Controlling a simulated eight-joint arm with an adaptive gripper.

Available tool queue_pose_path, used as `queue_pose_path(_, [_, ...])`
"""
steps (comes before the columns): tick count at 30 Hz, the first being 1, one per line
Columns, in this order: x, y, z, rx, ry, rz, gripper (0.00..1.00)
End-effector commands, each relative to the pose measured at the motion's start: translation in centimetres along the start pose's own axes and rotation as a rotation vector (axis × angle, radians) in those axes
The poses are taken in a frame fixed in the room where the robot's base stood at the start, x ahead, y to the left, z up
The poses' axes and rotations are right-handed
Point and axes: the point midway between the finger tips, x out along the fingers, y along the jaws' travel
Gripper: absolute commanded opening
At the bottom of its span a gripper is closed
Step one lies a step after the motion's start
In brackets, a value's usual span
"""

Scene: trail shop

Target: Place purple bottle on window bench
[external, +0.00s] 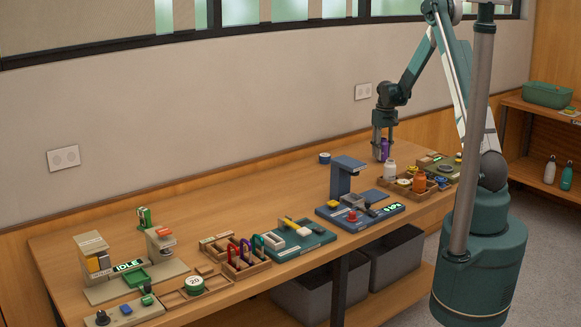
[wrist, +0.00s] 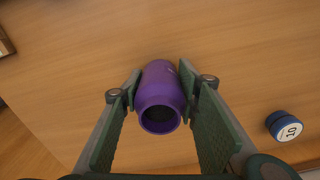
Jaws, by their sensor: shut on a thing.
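A purple bottle (wrist: 161,88) with an open, dark mouth is between the two green finger pads of my gripper (wrist: 160,95) in the wrist view. My gripper is shut on it. In the external view, my gripper (external: 384,141) points down over the far right part of the wooden bench (external: 150,226), with the purple bottle (external: 384,150) between its fingers. I cannot tell whether the bottle touches the bench top. The bench runs along the wall under the window.
A blue round weight (wrist: 284,126) marked 10 lies right of my gripper in the wrist view. A blue stand (external: 347,166) is to the left.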

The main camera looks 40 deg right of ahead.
Motion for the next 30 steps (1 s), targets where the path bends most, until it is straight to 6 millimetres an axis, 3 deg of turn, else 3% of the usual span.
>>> queue_pose_path(17, [1.03,-0.01,0.01,0.000,0.000,0.000,0.17])
queue_pose_path(18, [0.94,-0.01,0.01,0.000,0.000,0.000,0.37])
queue_pose_path(20, [0.92,-0.01,0.01,0.000,0.000,0.000,0.45])
queue_pose_path(30, [0.88,0.00,0.01,0.000,0.000,0.000,0.47])
